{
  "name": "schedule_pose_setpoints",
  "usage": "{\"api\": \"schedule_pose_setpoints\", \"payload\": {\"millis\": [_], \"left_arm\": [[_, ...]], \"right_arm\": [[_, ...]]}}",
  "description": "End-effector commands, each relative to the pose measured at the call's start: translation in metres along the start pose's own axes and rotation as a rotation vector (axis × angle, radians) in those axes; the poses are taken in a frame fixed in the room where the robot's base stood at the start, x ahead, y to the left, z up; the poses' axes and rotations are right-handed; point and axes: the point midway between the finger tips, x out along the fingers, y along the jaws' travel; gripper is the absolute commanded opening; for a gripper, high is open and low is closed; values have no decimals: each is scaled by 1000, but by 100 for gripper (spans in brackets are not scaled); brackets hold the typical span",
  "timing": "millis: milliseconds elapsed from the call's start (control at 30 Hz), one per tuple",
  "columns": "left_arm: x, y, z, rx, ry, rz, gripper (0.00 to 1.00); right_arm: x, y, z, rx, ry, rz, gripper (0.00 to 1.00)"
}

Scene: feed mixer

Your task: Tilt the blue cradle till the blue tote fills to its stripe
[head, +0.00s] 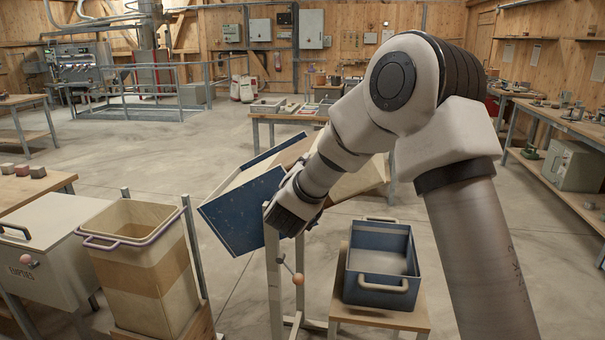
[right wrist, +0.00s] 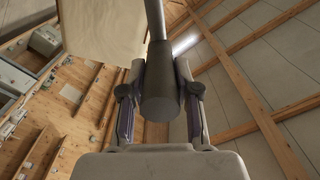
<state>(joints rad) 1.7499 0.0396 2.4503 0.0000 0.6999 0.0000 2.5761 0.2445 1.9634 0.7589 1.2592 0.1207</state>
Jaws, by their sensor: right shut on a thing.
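The blue cradle (head: 243,207) is in the middle of the head view, on a grey metal stand. It sits tilted, with a pale tan bin-like body (head: 358,181) partly hidden behind my right arm. The blue tote (head: 378,296) stands upright on a small wooden stand to the right of and below the cradle. Its inside looks grey, and I cannot make out a stripe or a fill level. My right gripper (head: 290,211) is at the cradle's near side. In the right wrist view it is shut on a dark round handle (right wrist: 160,96). My left gripper is not in view.
A tan bin with a purple rim (head: 150,270) stands at the left, beside a grey chest (head: 45,245). A knob on a crank (head: 298,279) sticks out from the cradle stand. A bench (head: 290,117) stands behind. The floor between is clear.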

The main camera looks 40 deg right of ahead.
Motion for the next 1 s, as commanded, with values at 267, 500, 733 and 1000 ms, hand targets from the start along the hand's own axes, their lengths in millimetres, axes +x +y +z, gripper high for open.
{"api": "schedule_pose_setpoints", "payload": {"millis": [267,500,733,1000], "left_arm": [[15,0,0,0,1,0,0],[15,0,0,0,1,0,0],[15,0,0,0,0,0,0],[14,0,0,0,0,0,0]], "right_arm": [[1,16,7,64,-8,7,0],[1,16,8,70,-11,7,0],[1,16,8,69,-11,6,52],[1,13,5,72,-5,1,56]]}}
